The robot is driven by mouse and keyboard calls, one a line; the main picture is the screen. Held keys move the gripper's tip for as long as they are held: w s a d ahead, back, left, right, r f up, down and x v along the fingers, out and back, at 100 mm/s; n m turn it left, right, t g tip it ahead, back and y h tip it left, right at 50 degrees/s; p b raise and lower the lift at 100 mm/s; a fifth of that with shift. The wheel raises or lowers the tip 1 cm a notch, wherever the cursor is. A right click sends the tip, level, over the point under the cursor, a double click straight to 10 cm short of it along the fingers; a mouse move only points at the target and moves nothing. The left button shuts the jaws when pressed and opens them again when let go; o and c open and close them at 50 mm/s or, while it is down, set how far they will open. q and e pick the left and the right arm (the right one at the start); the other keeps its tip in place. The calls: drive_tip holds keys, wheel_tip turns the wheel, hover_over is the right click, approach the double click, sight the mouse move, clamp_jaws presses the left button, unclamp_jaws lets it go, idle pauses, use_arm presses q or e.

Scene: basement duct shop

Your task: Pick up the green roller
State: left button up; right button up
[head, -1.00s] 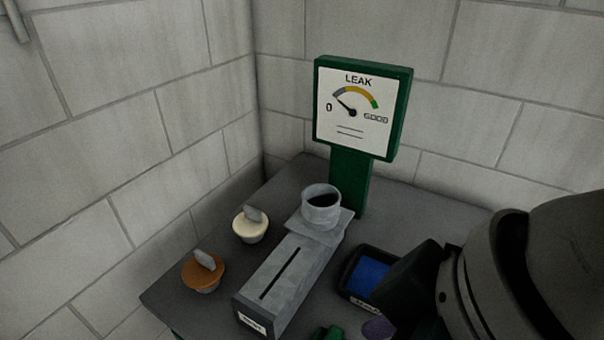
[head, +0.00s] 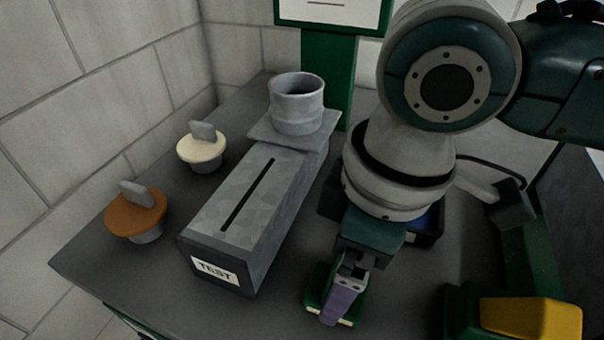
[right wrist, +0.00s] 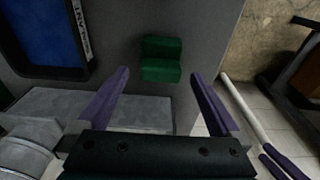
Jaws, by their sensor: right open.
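A small green piece, seemingly the green roller (head: 317,283), sits on the grey bench top in front of the TEST box, partly hidden by my right gripper. In the right wrist view it is a stepped green block (right wrist: 161,60), ahead of and between the fingertips. My right gripper (head: 340,300) points down over it, its purple fingers open; the wrist view shows a gap on both sides of the block. Two purple bars (right wrist: 278,165) at that view's lower right look like my left gripper's fingers; their opening is unclear.
The grey TEST box (head: 245,215) with its round collar (head: 296,105) stands just left of my right gripper. Orange (head: 136,215) and cream (head: 202,148) plugs lie further left. A blue-filled tray (right wrist: 45,35) is behind the gripper. A green and yellow object (head: 530,318) is at lower right.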

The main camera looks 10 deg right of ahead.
drive_tip(key=f, duration=0.5)
drive_tip(key=shift+a+b, duration=0.2)
drive_tip(key=shift+b, duration=0.15)
drive_tip(key=shift+w, duration=0.1)
drive_tip(key=c, duration=1.5)
drive_tip(key=shift+o, duration=0.2)
drive_tip(key=shift+r, duration=0.15)
wheel_tip(320, 180, up, 20)
drive_tip(key=p, duration=0.3)
